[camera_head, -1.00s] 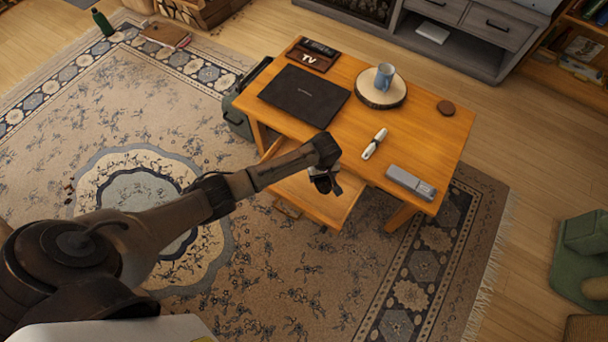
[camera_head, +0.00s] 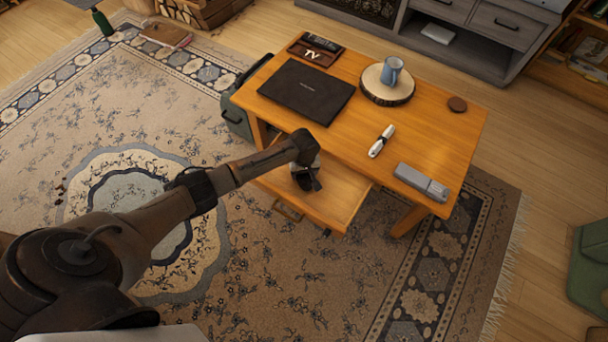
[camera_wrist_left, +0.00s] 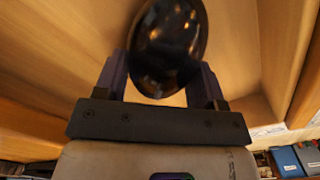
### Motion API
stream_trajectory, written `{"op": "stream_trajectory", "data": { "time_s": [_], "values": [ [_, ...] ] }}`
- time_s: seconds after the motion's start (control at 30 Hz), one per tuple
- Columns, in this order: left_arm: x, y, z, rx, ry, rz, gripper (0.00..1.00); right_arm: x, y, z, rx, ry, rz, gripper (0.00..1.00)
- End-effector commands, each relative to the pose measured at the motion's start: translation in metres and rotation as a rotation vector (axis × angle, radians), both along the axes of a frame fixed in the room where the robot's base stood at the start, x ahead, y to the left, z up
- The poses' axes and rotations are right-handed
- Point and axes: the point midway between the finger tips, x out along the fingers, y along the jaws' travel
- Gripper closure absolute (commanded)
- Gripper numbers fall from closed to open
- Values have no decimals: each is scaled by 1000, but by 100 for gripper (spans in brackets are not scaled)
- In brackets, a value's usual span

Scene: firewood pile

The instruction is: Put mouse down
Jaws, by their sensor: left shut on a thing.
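A dark, glossy mouse (camera_wrist_left: 172,38) sits between the two fingers of my left gripper (camera_wrist_left: 160,84) in the left wrist view. The gripper is shut on it. In the head view my left gripper (camera_head: 307,181) points down over the pulled-out wooden drawer (camera_head: 337,200) of the orange-brown table (camera_head: 365,95). The mouse is hard to make out there, dark against the gripper. In the wrist view, wooden surfaces surround the mouse. I cannot tell whether it touches the drawer floor. My right gripper is not in view.
Patterned rug (camera_head: 260,265) lies below.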

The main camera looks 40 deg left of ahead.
Motion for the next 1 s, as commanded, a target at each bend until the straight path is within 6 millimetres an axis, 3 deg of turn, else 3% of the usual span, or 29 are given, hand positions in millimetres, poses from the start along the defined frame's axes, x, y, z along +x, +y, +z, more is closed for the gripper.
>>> {"op": "stream_trajectory", "data": {
  "time_s": [0.07, 0.5, 0.53, 0.6, 0.77, 1.0],
  "values": [
    [1, 0, -9, 0, -1, 0, 61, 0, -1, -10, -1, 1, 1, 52],
    [0, 0, -11, -1, 1, 1, 61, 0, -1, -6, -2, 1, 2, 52],
    [0, 0, -11, 0, 0, 0, 33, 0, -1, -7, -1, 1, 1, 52],
    [0, 0, -11, 0, 0, 0, 27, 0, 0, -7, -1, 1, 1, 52],
    [0, 0, -11, 0, 0, 0, 11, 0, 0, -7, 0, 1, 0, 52],
    [0, 0, -11, 0, 0, 0, 11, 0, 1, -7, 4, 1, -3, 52]
  ]
}}
